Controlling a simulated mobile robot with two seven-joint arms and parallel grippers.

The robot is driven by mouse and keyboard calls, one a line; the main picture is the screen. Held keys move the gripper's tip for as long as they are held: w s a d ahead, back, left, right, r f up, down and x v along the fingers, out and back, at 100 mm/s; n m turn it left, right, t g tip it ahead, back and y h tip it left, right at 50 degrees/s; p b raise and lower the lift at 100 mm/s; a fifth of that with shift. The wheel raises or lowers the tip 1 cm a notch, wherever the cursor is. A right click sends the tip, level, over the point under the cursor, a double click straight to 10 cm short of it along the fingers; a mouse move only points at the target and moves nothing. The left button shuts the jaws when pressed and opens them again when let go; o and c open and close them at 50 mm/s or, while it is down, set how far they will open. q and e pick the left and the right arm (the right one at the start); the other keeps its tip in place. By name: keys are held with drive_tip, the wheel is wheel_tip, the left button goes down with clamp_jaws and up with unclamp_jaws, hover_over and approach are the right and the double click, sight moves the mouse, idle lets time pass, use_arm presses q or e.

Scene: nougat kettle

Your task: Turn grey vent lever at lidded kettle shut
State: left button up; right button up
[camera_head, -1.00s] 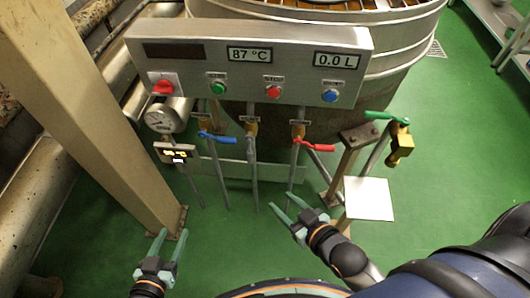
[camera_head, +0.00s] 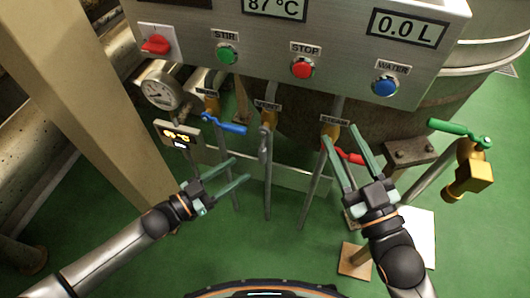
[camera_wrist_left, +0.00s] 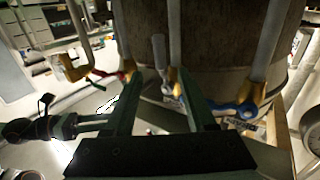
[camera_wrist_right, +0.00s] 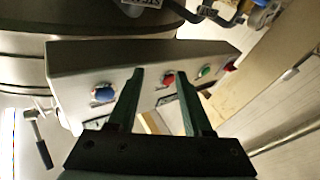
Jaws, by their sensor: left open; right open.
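The grey vent lever (camera_head: 264,147) hangs down along its pipe under the VENT label, between the blue lever (camera_head: 225,123) and the red lever (camera_head: 347,156). It also shows in the left wrist view (camera_wrist_left: 160,52), in the gap between the fingertips and apart from them in depth. My left gripper (camera_head: 241,170) is open and empty, just left of and below the grey lever in the head view. My right gripper (camera_head: 341,135) is open and empty, in front of the red lever. The kettle's wall (camera_head: 480,52) stands behind the panel; its lid is out of view.
The control panel (camera_head: 260,60) with its buttons overhangs the valves. A green-handled brass valve (camera_head: 468,165) sticks out at the right. A beige post (camera_head: 95,110) and a gauge (camera_head: 161,90) stand at the left.

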sight(260, 156)
use_arm(q)
drive_tip(key=b+x, duration=0.1)
drive_tip(key=x, duration=0.7)
drive_tip(key=shift+w+d+f+b, duration=0.1)
drive_tip(key=shift+w+d+b, duration=0.05)
drive_tip(key=shift+b, duration=0.2)
drive_tip(key=shift+w+d, duration=0.3)
drive_tip(key=shift+d, duration=0.05)
use_arm(e)
drive_tip(key=s+a+r+n+t+y, duration=0.1)
drive_tip(key=s+r+n+t+y, duration=0.2)
drive_tip(key=r, duration=0.7)
drive_tip(key=s+n+y, duration=0.1)
drive_tip(key=y, duration=0.1)
drive_tip(key=shift+s+r+y, duration=0.15)
drive_tip(key=shift+s+y, duration=0.15)
use_arm(q)
drive_tip(key=shift+c, duration=0.3)
clamp_jaws()
